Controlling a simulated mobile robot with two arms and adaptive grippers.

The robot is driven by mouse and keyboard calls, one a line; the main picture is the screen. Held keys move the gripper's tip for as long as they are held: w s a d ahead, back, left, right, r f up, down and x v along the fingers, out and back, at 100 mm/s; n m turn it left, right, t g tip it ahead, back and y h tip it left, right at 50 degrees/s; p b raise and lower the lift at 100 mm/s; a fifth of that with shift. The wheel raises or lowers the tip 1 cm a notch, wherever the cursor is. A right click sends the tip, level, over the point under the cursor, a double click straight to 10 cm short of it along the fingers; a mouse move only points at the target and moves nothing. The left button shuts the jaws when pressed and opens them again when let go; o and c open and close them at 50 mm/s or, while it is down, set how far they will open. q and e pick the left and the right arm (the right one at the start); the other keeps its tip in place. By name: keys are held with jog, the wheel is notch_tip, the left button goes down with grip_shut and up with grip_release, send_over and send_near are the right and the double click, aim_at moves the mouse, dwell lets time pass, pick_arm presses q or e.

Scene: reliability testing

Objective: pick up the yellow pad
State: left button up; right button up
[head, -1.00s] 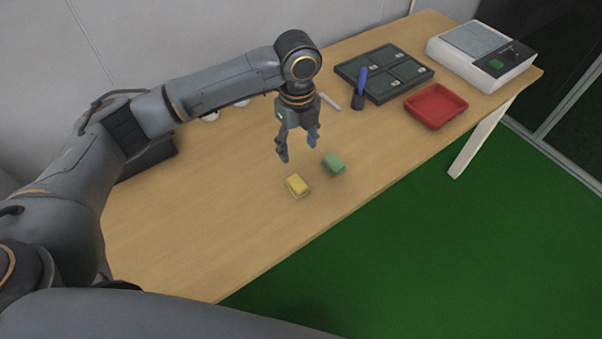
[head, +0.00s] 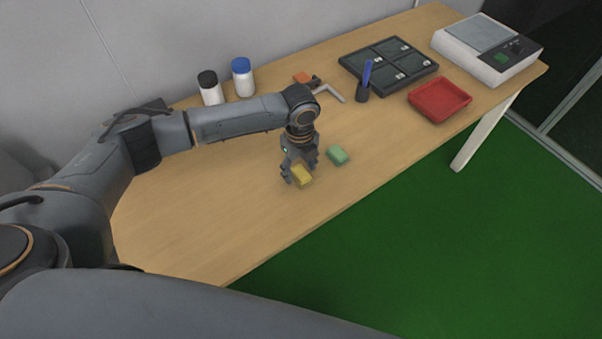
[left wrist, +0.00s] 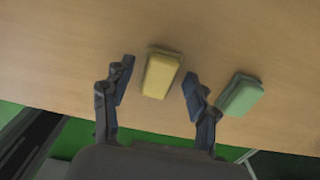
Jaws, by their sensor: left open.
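The yellow pad (head: 302,176) lies on the wooden table near its front edge. It also shows in the left wrist view (left wrist: 161,75), between and slightly beyond my open fingertips. My left gripper (head: 300,174) is low over the table at the pad, pointing down, open and empty. In the left wrist view my left gripper (left wrist: 158,82) has one finger on each side of the pad, with a gap on both sides. My right gripper is not in view.
A green pad (head: 337,155) lies just right of the yellow one, close to my right-hand finger. A red tray (head: 440,101), a pen holder (head: 362,92), a dark compartment tray (head: 345,62) and a scale (head: 465,65) stand farther right. Two bottles (head: 242,80) stand at the back. The table's left front is clear.

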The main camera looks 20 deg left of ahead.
pick_arm(q)
jog(key=c, duration=1.1)
